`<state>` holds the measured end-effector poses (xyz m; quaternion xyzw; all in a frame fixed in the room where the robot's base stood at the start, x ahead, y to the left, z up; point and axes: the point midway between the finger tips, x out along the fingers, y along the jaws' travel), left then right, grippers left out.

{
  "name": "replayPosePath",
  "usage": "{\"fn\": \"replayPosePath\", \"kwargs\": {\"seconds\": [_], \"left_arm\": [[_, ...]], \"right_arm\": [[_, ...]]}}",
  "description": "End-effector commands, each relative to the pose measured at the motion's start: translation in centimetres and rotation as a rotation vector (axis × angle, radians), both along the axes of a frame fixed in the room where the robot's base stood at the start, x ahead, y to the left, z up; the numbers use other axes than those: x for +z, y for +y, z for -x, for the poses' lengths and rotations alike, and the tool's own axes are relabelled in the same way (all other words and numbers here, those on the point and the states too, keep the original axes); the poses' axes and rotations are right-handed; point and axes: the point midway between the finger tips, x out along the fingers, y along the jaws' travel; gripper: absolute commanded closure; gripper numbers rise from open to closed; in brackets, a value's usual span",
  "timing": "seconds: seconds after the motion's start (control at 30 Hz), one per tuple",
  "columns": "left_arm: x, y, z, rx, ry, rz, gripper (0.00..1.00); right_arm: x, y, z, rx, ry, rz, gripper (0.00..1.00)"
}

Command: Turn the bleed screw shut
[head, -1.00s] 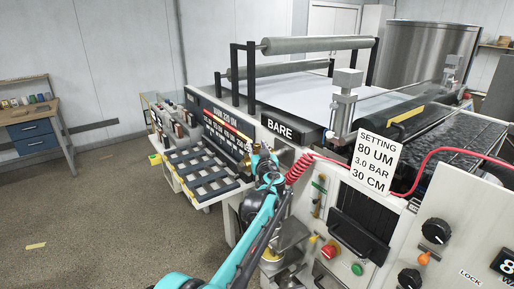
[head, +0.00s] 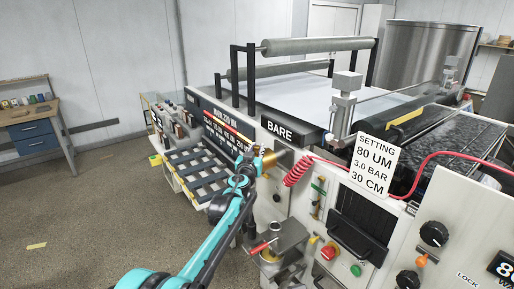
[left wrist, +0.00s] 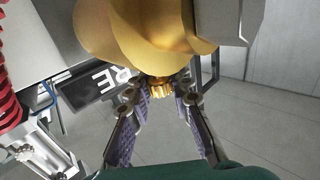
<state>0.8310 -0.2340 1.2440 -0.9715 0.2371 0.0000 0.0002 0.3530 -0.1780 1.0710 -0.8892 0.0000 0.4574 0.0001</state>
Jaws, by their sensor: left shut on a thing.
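The small ribbed brass screw (left wrist: 159,86) juts from a large rounded brass body (left wrist: 150,35) in the left wrist view. My left gripper (left wrist: 160,98) is shut on the screw, with one finger on each side of it. In the head view my left gripper (head: 262,160) is at the machine's front corner, just below the BARE sign (head: 280,131). Brass shows there at the fingertips, but the screw is too small to make out. My right gripper is in neither view.
A coiled red hose (head: 296,171) hangs close to the right of my left gripper. A slotted rack (head: 200,172) stands to its left. A setting card (head: 373,162) is farther right. Open floor lies at left.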

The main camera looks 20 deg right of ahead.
Motion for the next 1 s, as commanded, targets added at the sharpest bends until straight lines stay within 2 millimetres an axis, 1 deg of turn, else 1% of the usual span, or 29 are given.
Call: {"fn": "replayPosePath", "kwargs": {"seconds": [0.03,0.43,0.6,0.8,1.0], "left_arm": [[0.1,0.3,-0.2,-0.041,0.000,0.001,1.00],[0.2,0.3,-0.3,-0.421,0.000,0.000,1.00],[0.3,0.2,-0.3,-0.583,0.000,0.000,1.00],[0.3,0.1,-0.1,-0.712,0.000,0.000,1.00],[0.2,0.1,-0.1,-0.784,0.000,0.000,1.00]], "right_arm": [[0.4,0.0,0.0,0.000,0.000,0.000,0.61],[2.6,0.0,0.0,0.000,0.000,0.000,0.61],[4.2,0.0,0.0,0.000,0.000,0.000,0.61],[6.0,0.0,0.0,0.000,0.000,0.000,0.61],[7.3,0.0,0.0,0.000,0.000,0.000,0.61]]}}
